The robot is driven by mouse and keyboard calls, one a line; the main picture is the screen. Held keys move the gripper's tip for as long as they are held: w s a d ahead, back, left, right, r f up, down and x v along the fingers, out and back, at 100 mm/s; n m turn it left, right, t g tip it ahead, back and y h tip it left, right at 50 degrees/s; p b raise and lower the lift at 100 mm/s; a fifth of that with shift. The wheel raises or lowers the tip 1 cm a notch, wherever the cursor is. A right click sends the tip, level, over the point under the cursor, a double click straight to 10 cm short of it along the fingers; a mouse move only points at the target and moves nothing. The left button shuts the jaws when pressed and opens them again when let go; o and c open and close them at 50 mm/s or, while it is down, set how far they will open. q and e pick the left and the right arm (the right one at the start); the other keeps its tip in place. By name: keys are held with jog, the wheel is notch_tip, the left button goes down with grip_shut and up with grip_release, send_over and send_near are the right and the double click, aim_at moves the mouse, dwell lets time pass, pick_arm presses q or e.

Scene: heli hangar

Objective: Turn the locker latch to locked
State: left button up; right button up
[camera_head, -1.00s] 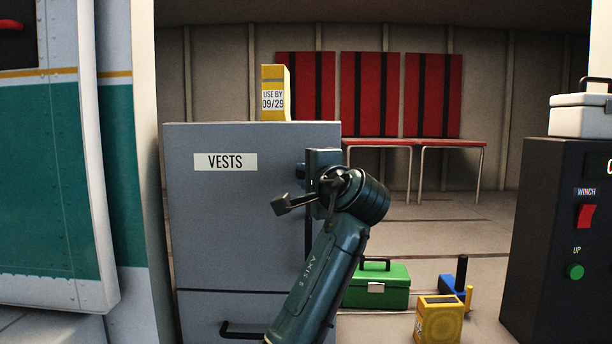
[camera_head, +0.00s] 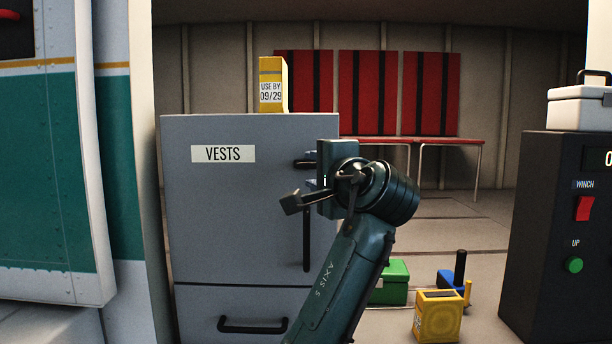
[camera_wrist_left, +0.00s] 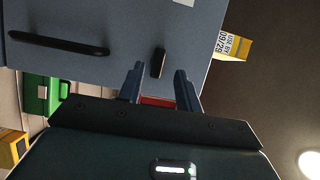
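The grey locker (camera_head: 235,215) with the VESTS label stands left of centre, its door shut. The latch (camera_head: 305,162) is a short dark bar at the door's upper right, lying roughly level. In the wrist view the latch (camera_wrist_left: 158,62) appears upright, just beyond the gap between my fingertips. My left gripper (camera_head: 311,184) is in front of the door's right edge, slightly below the latch. In the wrist view the left gripper (camera_wrist_left: 158,77) is open, with its two fingers apart and nothing held. Its distance from the latch is hard to tell. My right gripper is not in view.
A long vertical door handle (camera_head: 306,240) is below the latch. A yellow box (camera_head: 272,84) stands on the locker top. A green case (camera_head: 395,283) and a yellow box (camera_head: 438,317) are on the floor. A dark winch cabinet (camera_head: 550,230) stands at right.

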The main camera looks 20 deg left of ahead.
pick_arm(q)
jog(key=b+v, duration=0.1)
jog(key=v, duration=0.6)
jog(key=shift+s+d+b, duration=0.25)
jog(key=shift+b, duration=0.05)
